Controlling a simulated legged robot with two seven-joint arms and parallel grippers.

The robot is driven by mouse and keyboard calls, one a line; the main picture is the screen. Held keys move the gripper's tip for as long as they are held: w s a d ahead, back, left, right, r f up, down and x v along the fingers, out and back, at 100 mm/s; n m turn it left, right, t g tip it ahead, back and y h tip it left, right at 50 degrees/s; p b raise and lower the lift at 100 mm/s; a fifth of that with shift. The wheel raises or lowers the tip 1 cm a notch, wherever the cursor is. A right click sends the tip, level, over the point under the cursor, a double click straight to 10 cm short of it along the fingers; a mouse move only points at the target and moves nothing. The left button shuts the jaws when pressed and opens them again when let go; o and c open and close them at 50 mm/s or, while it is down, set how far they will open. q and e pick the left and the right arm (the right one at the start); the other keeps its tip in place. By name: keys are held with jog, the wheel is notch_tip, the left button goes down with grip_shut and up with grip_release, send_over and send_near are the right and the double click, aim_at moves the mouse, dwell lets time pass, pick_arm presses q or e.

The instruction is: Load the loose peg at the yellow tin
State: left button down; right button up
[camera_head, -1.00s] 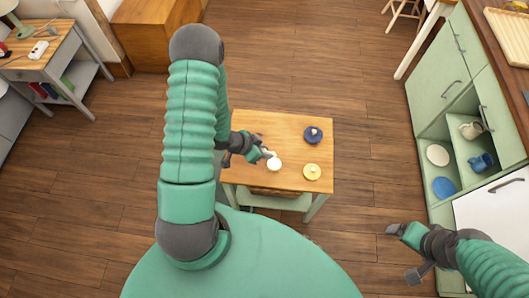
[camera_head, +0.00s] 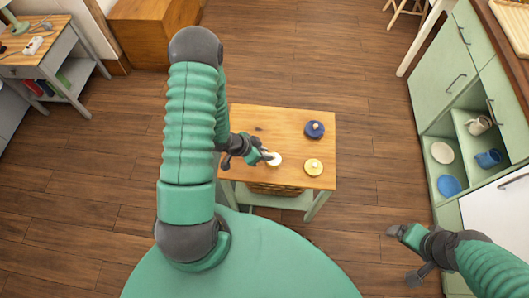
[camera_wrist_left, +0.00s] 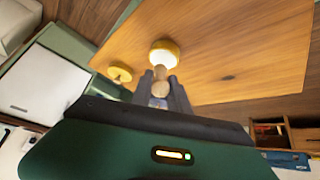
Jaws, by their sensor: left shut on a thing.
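My left gripper (camera_head: 264,154) is shut on a light wooden peg (camera_wrist_left: 161,82), over the small table. The peg's end is at or just above a pale-topped round tin (camera_head: 274,160). In the left wrist view this tin (camera_wrist_left: 163,52) shows a yellow side and a bright top; whether the peg touches it I cannot tell. A yellow tin (camera_head: 313,168) with a small knob or peg on top stands to the right. A dark blue tin (camera_head: 315,131) with a similar top stands behind it. My right gripper (camera_head: 395,231) is over the floor, far from the tins; its jaw opening is unclear.
A green cabinet (camera_head: 436,95) with mugs and plates stands at the right. A side table (camera_head: 48,66) stands at the far left. Open wooden floor surrounds the table.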

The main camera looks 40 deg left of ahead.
pick_arm(q)
jog(key=shift+a+f, duration=0.15)
jog(key=shift+f, duration=0.05)
jog(key=shift+f+b, duration=0.3)
jog(key=shift+b, duration=0.05)
dwell(0.4)
dwell(1.0)
notch_tip(320, 180, up, 7)
jog(key=p, duration=0.7)
dwell(0.4)
